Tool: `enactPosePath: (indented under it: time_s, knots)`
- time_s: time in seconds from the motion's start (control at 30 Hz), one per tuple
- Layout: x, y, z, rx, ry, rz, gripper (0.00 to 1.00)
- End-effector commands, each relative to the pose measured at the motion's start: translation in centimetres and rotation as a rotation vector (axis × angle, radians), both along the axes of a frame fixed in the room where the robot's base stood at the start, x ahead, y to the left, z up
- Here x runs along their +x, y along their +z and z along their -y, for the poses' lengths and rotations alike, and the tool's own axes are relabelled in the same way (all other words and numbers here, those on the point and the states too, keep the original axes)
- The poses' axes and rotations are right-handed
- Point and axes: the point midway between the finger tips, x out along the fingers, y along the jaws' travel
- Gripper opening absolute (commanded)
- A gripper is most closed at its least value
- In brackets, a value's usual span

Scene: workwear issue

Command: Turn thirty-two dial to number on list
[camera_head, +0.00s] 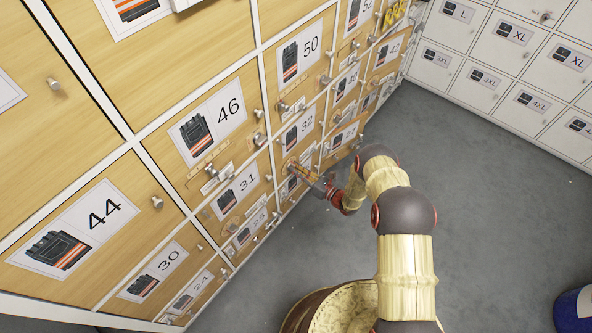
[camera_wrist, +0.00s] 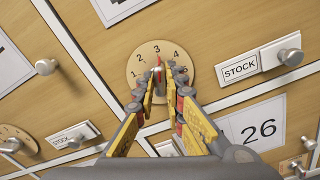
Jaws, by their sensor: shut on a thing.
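The thirty-two dial (camera_wrist: 136,74) is a round wooden disc with printed numbers, on the locker front in the wrist view. Its small red pointer (camera_wrist: 158,61) points up, close to the 3. My gripper (camera_wrist: 160,78) is shut on the dial's knob at the disc's middle; the fingers hide the knob and the lower part of the disc. In the head view my gripper (camera_head: 308,175) is at the wooden front below the card marked 32 (camera_head: 299,129). I cannot make out a list in either view.
A STOCK label (camera_wrist: 240,69) and a metal knob (camera_wrist: 289,57) stand right of the dial. A card marked 26 (camera_wrist: 252,124) is below. Other numbered wooden doors with knobs surround it.

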Motion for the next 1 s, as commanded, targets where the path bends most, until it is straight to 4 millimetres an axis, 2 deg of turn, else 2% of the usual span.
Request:
enactPosePath:
  time_s: [0.63, 0.67, 1.0]
  knots:
    - [-0.07, -0.13, 0.03, -0.037, -0.001, 0.043, 0.00]
    - [-0.06, -0.13, 0.04, -0.037, -0.001, 0.043, 0.12]
    - [-0.02, -0.05, 0.01, -0.036, -0.001, 0.044, 0.30]
